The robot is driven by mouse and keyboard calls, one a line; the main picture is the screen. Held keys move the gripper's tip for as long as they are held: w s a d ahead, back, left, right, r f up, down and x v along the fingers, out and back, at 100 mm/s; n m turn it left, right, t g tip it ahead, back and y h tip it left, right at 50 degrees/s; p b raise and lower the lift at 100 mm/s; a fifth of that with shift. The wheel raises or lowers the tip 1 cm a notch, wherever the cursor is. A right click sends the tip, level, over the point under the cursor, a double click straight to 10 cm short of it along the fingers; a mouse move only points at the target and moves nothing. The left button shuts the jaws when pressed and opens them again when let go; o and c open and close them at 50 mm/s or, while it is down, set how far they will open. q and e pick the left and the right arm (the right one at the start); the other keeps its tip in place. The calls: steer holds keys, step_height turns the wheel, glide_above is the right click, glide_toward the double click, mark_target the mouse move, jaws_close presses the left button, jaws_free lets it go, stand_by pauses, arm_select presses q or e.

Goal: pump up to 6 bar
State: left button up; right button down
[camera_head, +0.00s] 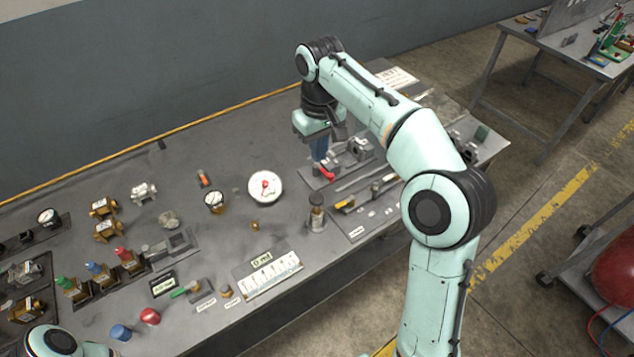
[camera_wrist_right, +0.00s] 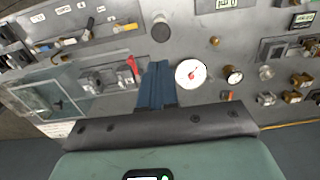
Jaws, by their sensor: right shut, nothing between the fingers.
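A large white round gauge (camera_head: 265,186) with a red centre lies on the bench; its reading is too small to tell. It also shows in the right wrist view (camera_wrist_right: 190,74). A red lever (camera_head: 327,174) sits on a grey fixture just right of the gauge; the wrist view shows the lever too (camera_wrist_right: 132,64). My right gripper (camera_head: 320,152) points down over the bench beside the red lever. Its blue fingers (camera_wrist_right: 157,82) are shut with nothing between them. I cannot tell whether they touch the lever. My left gripper is out of view.
A dark-topped cylinder (camera_head: 317,214) stands below the fixture. A small dial (camera_head: 215,201) is left of the gauge. Green, blue and red knobbed valves (camera_head: 95,270) crowd the bench's left. A labelled scale panel (camera_head: 268,274) lies near the front edge.

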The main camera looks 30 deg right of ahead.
mark_target(318, 197)
step_height(318, 197, down, 13)
steer(key=b, duration=0.3)
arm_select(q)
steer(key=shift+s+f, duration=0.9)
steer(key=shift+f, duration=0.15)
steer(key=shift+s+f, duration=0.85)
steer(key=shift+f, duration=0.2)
arm_select(e)
steer(key=shift+w+f, duration=0.1)
steer(key=shift+f, duration=0.4)
steer(key=shift+a, duration=0.1)
steer(key=shift+f+b, duration=0.65)
steer(key=shift+f, duration=1.2)
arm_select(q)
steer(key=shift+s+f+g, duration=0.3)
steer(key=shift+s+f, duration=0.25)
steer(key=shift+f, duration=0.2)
arm_select(e)
steer(key=shift+s, duration=0.2)
steer(key=shift+f, duration=0.1)
